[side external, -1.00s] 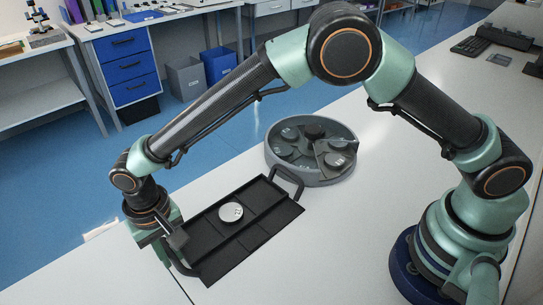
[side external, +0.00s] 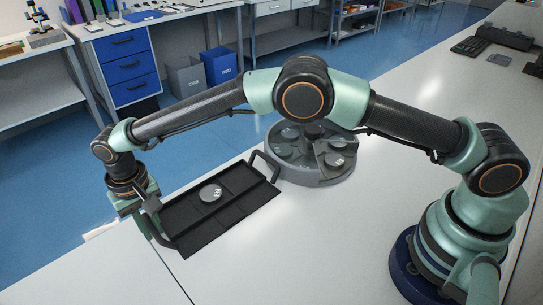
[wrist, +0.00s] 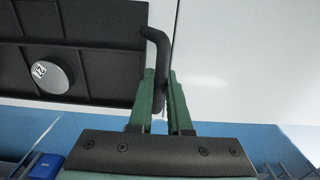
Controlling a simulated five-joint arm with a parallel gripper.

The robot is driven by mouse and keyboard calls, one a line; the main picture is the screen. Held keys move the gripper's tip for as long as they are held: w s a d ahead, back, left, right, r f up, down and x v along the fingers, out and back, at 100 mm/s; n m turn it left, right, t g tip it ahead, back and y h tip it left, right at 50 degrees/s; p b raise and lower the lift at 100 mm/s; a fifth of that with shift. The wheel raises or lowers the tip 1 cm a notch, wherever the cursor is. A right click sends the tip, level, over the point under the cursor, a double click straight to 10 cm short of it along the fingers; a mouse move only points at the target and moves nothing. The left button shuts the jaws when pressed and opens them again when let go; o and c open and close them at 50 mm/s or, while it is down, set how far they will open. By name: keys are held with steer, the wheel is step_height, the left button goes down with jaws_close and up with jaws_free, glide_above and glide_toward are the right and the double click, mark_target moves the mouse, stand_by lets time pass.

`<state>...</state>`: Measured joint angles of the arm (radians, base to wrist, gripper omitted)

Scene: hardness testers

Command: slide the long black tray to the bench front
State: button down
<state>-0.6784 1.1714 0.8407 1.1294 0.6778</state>
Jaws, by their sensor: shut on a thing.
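The long black tray (side external: 235,218) lies on the white bench, with a raised rim and dividing lines across its floor. One pale round disc (side external: 211,193) with a printed label sits in it; the disc also shows in the wrist view (wrist: 50,77). My gripper (side external: 148,208) is at the tray's left end, near the bench edge beside the blue floor. In the wrist view my gripper (wrist: 160,95) is shut on the tray's dark bar handle (wrist: 157,45). A second handle (side external: 264,164) stands at the tray's far right end, free.
A round grey holder (side external: 315,173) with several discs stands close behind the tray's right end. The bare white bench (side external: 310,245) is clear to the right and front of the tray. A keyboard (side external: 490,47) lies far off at the upper right.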

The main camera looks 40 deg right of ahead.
steer(key=shift+w, duration=0.75)
steer(key=c, duration=0.8)
jaws_free()
steer(key=shift+r, duration=0.1)
step_height(320, 180, up, 12)
steer(key=shift+f, duration=0.1)
